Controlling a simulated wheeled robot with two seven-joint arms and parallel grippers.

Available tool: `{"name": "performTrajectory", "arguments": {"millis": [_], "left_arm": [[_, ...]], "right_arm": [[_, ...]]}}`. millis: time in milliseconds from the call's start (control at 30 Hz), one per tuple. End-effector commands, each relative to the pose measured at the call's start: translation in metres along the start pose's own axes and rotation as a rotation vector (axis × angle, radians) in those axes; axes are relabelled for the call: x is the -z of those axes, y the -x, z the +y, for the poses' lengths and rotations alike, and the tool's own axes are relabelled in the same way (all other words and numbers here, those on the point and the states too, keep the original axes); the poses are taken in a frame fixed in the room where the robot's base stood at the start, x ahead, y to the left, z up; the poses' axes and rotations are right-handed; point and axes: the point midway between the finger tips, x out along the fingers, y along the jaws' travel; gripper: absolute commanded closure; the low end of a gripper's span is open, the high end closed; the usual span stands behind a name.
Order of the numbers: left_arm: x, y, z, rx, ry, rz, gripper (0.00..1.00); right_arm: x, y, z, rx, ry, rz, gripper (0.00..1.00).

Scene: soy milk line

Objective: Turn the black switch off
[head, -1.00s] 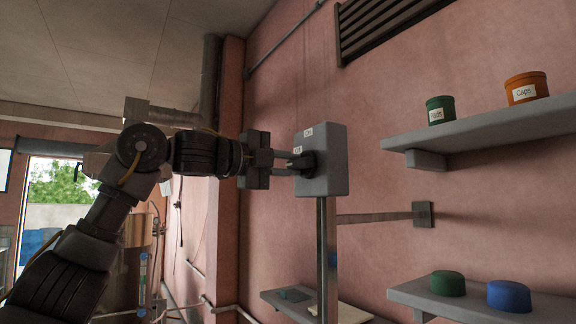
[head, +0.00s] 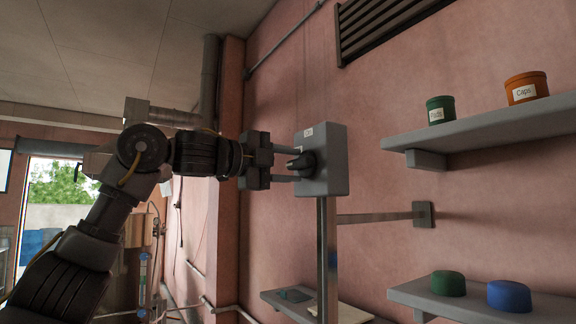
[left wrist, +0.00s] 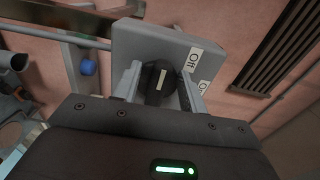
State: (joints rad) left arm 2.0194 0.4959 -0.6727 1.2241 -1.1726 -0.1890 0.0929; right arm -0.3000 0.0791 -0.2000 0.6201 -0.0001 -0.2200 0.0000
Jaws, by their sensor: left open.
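The black switch (head: 306,163) is a rotary knob on the front of a grey box (head: 330,160) held up on a metal post. In the left wrist view the knob (left wrist: 158,82) has a white mark, with "Off" and "On" labels on the box (left wrist: 145,42) to its right. I cannot tell which label the mark points at. My left gripper (head: 285,164) is open, its fingers on either side of the knob. In the left wrist view the gripper (left wrist: 163,88) fingers flank the knob; contact is unclear. My right gripper is not in view.
An upper shelf (head: 490,125) at right holds a green tub (head: 440,110) and an orange tub (head: 526,88). A lower shelf (head: 535,312) holds green and blue lids. The pink wall is close behind the box. A small low shelf (head: 275,298) is beside the post.

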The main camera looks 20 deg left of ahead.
Motion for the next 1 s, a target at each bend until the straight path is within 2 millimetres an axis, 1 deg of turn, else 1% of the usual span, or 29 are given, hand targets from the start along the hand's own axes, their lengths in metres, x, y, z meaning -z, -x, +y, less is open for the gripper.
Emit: {"name": "performTrajectory", "arguments": {"millis": [133, 233, 500, 600, 700, 833, 1000], "left_arm": [[0.000, 0.004, 0.001, 0.001, -0.001, -0.001, 0.58], [-0.001, 0.016, 0.003, 0.002, -0.001, -0.001, 0.58], [-0.001, 0.070, 0.003, 0.004, -0.002, -0.002, 0.58], [0.000, 0.086, 0.003, 0.003, -0.001, -0.001, 0.58], [-0.001, 0.098, 0.002, 0.001, 0.000, -0.001, 0.58], [0.000, 0.106, 0.001, 0.001, 0.000, 0.000, 0.58], [0.000, 0.108, 0.000, -0.001, 0.000, 0.000, 0.58]], "right_arm": [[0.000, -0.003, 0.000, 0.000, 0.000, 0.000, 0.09], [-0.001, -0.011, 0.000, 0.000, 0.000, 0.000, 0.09], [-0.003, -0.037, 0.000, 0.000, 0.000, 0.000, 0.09], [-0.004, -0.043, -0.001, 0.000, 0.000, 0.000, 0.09], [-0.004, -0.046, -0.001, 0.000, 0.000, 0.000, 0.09], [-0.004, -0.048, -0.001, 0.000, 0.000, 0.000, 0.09], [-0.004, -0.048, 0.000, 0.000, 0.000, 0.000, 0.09]]}}
